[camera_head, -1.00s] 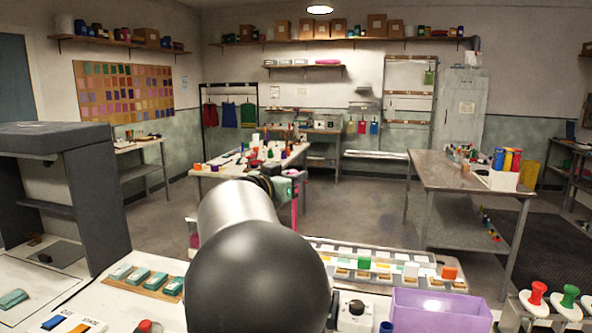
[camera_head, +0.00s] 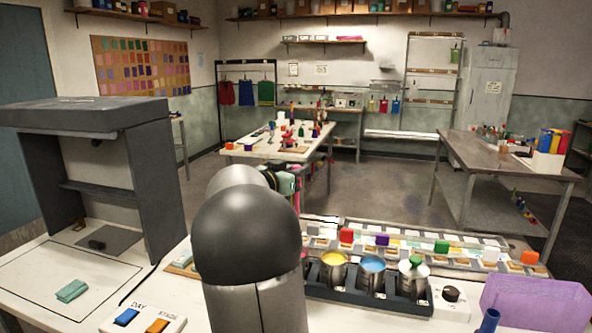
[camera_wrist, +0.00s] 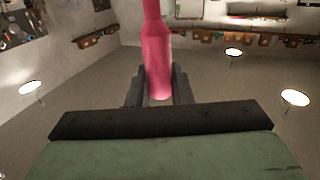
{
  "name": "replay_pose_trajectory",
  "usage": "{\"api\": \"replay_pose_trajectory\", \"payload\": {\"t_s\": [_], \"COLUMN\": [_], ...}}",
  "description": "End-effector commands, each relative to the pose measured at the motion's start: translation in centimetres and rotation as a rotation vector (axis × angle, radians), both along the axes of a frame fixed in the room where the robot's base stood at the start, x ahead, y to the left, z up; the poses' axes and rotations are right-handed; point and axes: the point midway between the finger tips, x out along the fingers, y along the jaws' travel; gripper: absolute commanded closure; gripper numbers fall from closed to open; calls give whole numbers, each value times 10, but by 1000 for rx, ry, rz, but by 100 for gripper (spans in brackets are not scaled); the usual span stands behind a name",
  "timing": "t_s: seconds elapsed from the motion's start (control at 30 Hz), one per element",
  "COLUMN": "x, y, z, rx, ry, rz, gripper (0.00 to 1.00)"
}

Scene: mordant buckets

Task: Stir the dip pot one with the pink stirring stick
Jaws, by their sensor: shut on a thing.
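The pink stirring stick (camera_wrist: 156,50) stands between the two dark fingers of my gripper (camera_wrist: 158,88) in the wrist view. The fingers are shut on it, and it runs up out of the top of that picture. In the head view my gripper is mostly hidden behind my arm. A dark rack (camera_head: 352,297) to the right of my arm holds three metal pots: one with yellow liquid (camera_head: 334,258), one with blue liquid (camera_head: 372,263), and one with a pale top and a green knob (camera_head: 413,268). I cannot tell which is dip pot one. The stick is not seen in any pot.
A control box with a black knob (camera_head: 451,294) and a purple bin (camera_head: 535,303) stand right of the rack. Trays of coloured blocks (camera_head: 410,240) lie behind it. A grey booth (camera_head: 95,160) stands at the left.

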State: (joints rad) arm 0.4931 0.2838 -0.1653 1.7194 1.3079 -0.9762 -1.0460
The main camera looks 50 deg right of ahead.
Motion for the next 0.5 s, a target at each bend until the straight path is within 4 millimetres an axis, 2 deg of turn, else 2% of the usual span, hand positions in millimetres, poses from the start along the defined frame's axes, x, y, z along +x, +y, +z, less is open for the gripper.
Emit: {"api": "replay_pose_trajectory", "payload": {"t_s": [0.03, 0.1, 0.5], "x": [0, 0, 0], "y": [0, 0, 0], "z": [-10, -17, -52], "rx": [0, 0, 0], "ry": [0, 0, 1], "rz": [0, 0, 0], "gripper": [100, 100, 100]}}
